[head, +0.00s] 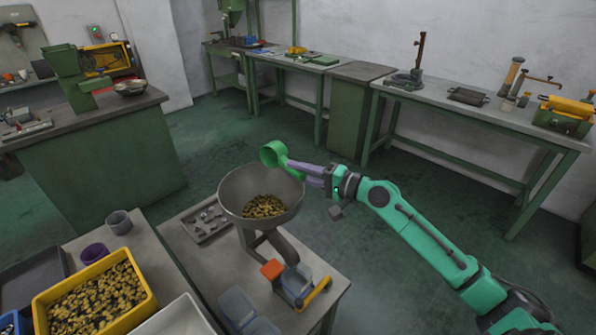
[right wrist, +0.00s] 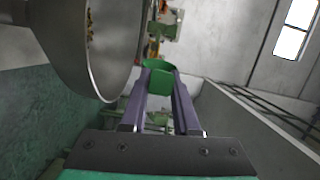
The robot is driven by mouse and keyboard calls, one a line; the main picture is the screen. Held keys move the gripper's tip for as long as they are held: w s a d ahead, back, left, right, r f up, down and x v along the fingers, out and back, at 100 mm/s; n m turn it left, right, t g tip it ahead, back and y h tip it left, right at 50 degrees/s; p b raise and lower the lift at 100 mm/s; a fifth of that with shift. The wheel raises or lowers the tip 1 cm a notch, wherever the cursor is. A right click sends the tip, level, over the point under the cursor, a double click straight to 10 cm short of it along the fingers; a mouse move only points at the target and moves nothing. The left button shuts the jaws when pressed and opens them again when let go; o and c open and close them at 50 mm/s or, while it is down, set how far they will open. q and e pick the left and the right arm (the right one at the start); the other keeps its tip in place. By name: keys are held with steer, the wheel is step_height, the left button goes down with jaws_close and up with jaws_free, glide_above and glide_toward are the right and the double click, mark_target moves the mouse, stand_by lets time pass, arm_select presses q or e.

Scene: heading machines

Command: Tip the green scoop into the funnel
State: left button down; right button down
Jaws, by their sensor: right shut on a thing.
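The green scoop (head: 273,155) is in my right gripper (head: 312,172), which is shut on it. In the head view it is above the far right rim of the metal funnel (head: 231,184), its round mouth turned to the left. The scoop (right wrist: 160,81) also shows between the fingers in the right wrist view, with the funnel (right wrist: 90,40) close on the left. Brass-coloured small parts (head: 264,206) lie in the bottom of the funnel. I cannot see into the scoop well enough to tell its contents. My left gripper is not in view.
A yellow bin (head: 92,297) of small parts, a purple cup (head: 95,252) and a grey cup (head: 119,222) stand at lower left. A tray of metal pieces (head: 207,223) lies beside the funnel. A green workbench (head: 480,114) runs behind, with open floor between.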

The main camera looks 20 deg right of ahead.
steer(key=shift+d+r+m+p, duration=0.15)
steer(key=shift+r+m+p, duration=0.15)
steer(key=shift+r, duration=0.1)
steer(key=w+d+r+m+p, duration=0.1)
steer(key=r+m+p, duration=0.1)
steer(key=m+p, duration=0.4)
steer(key=w+d+r+m+y+p, duration=0.1)
steer(key=d+r+m+p, duration=0.1)
steer(key=m+p, duration=0.4)
steer(key=r+m, duration=0.1)
steer(key=m, duration=0.2)
steer(key=shift+w+d+p, duration=0.25)
steer(key=shift+d+p, duration=0.05)
steer(key=shift+p, duration=0.1)
